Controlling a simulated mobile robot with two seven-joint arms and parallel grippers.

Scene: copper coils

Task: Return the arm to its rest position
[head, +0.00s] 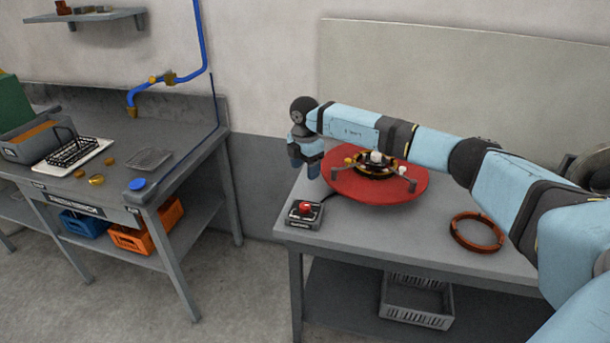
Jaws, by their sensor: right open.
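My right arm comes in from the right and reaches over the right-hand table (420,230). My right gripper (306,172) points down above the left part of that table, at the left edge of a red round disc (345,188). It is open, and I see nothing between its fingers. I cannot tell whether it touches the disc. My left arm and left gripper are not in view.
A copper coil (478,234) lies on the table, right of the disc. A small box with a red button (305,212) stands at the table's left corner. A grey crate (416,300) sits below. A workbench (50,180) stands at left, with floor between.

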